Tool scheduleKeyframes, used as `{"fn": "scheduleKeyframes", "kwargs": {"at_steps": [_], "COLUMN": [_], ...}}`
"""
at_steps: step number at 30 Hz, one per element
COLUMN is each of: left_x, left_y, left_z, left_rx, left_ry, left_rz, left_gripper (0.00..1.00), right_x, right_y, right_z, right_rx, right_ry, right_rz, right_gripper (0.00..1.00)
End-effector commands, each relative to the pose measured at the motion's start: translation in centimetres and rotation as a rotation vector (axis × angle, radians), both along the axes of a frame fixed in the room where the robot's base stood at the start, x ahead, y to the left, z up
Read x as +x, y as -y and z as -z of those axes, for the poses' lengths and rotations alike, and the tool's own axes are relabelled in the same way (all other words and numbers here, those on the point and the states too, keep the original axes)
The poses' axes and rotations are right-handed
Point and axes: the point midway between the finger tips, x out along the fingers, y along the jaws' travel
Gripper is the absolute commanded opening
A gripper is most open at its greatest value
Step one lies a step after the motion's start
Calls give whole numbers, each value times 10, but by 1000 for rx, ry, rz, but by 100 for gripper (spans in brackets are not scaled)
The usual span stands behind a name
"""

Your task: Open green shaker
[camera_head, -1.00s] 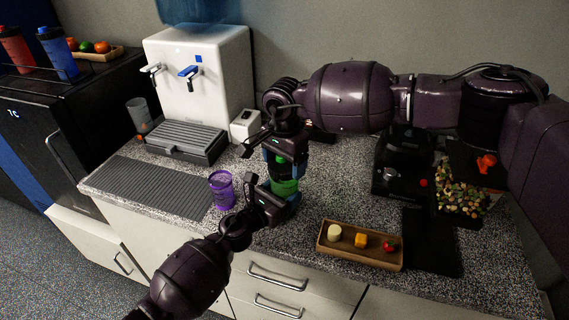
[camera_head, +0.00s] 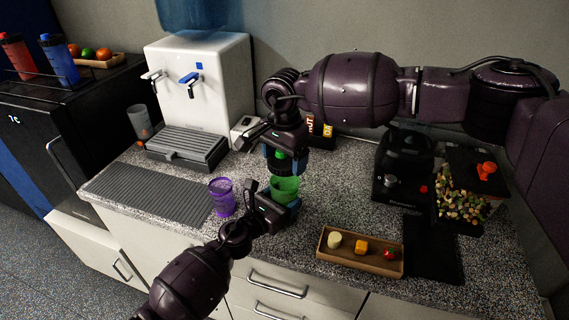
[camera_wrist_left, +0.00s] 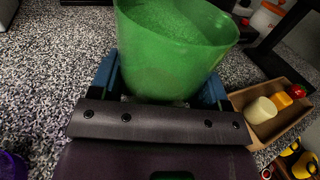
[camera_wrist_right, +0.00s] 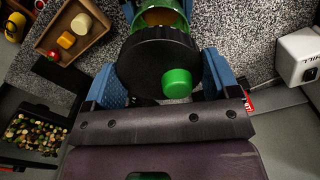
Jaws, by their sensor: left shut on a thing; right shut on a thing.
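The green shaker is in two parts. Its green cup (camera_head: 285,187) stands upright above the counter, and my left gripper (camera_head: 280,200) is shut around it. The cup fills the top of the left wrist view (camera_wrist_left: 175,50), with no lid seen on its rim. The black lid with a green cap (camera_wrist_right: 160,65) is in my right gripper (camera_wrist_right: 163,78), which is shut on it. In the head view my right gripper (camera_head: 284,157) holds the lid just above the cup. The lid looks apart from the rim. The fingers partly hide both parts.
A purple cup (camera_head: 222,197) stands left of my left gripper. A tray with food pieces (camera_head: 340,262) lies to the right. A black blender base (camera_head: 402,170) and a container of chopped food (camera_head: 462,205) are further right. A water dispenser (camera_head: 205,85) stands behind left.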

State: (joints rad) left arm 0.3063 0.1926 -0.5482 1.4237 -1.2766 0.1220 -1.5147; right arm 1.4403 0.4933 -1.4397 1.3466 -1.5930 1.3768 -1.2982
Motion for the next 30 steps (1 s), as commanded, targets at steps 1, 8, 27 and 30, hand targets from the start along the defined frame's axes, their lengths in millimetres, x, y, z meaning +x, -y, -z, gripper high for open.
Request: {"fn": "scheduleKeyframes", "kwargs": {"at_steps": [1, 8, 27, 30], "left_x": [0, 0, -2, -8], "left_y": [0, 0, -2, -8], "left_z": [1, 1, 0, 0], "left_rx": [0, 0, 0, 1], "left_ry": [-1, -1, 0, -1], "left_rz": [0, 0, 0, 0], "left_gripper": [4, 4, 100, 100], "right_x": [1, 0, 0, 0], "right_y": [0, 0, 0, 0], "right_z": [-7, -17, -17, -18], "right_rx": [1, 0, 0, 0], "right_ry": [2, 0, 0, 0], "right_rz": [1, 1, 1, 1], "right_gripper": [53, 53, 53, 53]}}
